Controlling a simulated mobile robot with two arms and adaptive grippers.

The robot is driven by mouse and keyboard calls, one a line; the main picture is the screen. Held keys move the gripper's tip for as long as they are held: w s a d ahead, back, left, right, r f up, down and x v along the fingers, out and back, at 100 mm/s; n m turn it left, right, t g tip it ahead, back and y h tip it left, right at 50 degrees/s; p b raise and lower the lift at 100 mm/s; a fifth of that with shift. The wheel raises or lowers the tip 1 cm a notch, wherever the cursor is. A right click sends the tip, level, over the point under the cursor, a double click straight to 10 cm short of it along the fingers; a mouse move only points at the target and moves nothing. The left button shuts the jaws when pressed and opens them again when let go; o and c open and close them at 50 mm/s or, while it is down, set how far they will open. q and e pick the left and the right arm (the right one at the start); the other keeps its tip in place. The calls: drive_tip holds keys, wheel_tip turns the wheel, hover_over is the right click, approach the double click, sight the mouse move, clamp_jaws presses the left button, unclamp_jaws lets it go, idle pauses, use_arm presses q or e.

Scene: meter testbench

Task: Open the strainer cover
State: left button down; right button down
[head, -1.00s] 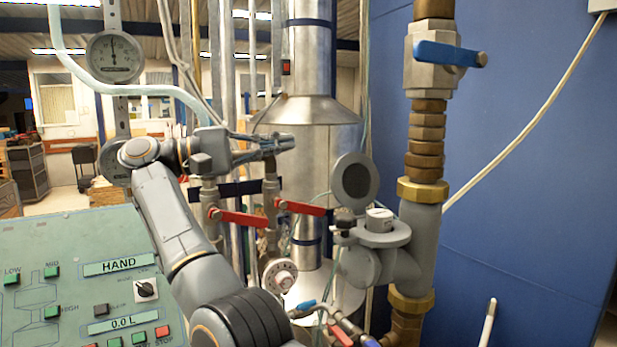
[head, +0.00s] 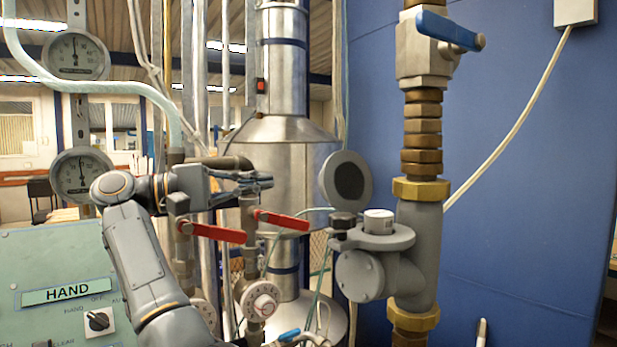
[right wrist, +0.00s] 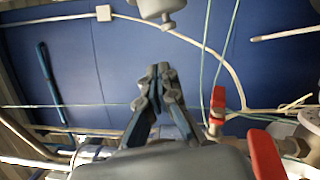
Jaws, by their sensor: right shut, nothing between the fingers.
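A grey strainer body (head: 398,260) sits on the vertical brass-fitted pipe in the head view. A round flanged part (head: 360,276) faces forward at its lower left. A round disc with a dark face (head: 346,178) stands upright above the body, beside a black knob (head: 342,221) and a short white-topped cylinder (head: 378,222). I cannot tell which part is the strainer cover. My right gripper (head: 268,182) is shut and empty, left of the disc and apart from it. Its closed fingertips show in the right wrist view (right wrist: 156,78). My left gripper is not in view.
Red valve handles (head: 282,220) lie just below my right gripper; they show in the right wrist view (right wrist: 218,105) too. A blue-handled valve (head: 450,30) sits above the strainer. A green control panel (head: 50,270) is at left. The blue wall (head: 530,200) leaves clear room at right.

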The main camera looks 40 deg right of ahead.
sight(337, 184)
drive_tip(key=s+d+r+p, duration=0.1)
drive_tip(key=s+d+p, duration=0.2)
drive_tip(key=s+d, duration=0.3)
drive_tip(key=shift+d+r+p, duration=0.15)
drive_tip(key=shift+d+p, duration=0.05)
drive_tip(key=shift+p, duration=0.2)
drive_tip(key=shift+d, duration=0.1)
